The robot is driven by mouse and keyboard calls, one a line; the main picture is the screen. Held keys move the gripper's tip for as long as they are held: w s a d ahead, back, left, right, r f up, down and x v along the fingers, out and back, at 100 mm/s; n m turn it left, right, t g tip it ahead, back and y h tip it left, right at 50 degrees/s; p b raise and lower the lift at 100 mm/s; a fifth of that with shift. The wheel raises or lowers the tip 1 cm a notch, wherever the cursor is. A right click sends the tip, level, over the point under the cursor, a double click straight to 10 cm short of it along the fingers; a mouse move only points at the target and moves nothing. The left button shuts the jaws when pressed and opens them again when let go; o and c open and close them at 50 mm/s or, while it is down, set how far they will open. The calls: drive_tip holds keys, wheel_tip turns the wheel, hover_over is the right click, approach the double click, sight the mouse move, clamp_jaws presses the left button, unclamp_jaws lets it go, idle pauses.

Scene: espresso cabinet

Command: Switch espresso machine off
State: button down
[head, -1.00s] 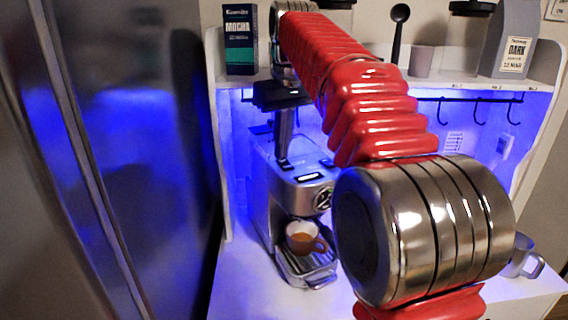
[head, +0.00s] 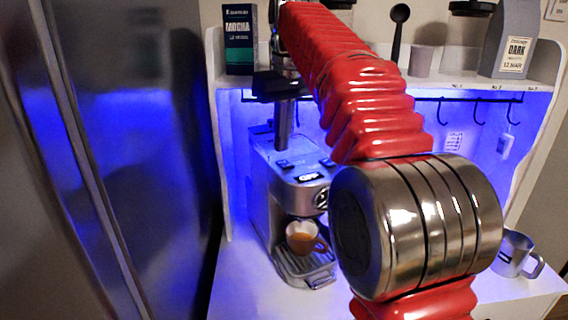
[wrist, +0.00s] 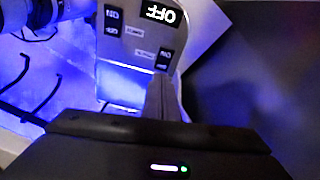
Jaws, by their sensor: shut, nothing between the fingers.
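The espresso machine (head: 290,200) is silver and stands on the white counter below the shelf. Dark switches with ON and OFF labels sit on the top panel, one switch (wrist: 163,58) near my fingers. My gripper (head: 283,147) points down over the back of the machine's top, its fingers shut and empty. In the wrist view the closed fingers (wrist: 161,85) overlap the panel's edge; I cannot tell whether they touch it.
An orange-brown cup (head: 302,240) sits on the machine's drip tray. A metal mug (head: 514,255) stands at the right of the counter. The shelf above holds a MOCHA box (head: 240,40) and a DARK bag (head: 513,45). A steel fridge fills the left side.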

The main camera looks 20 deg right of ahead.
sight(282, 161)
drive_tip(key=shift+r, duration=2.4)
drive_tip(key=shift+s, duration=0.15)
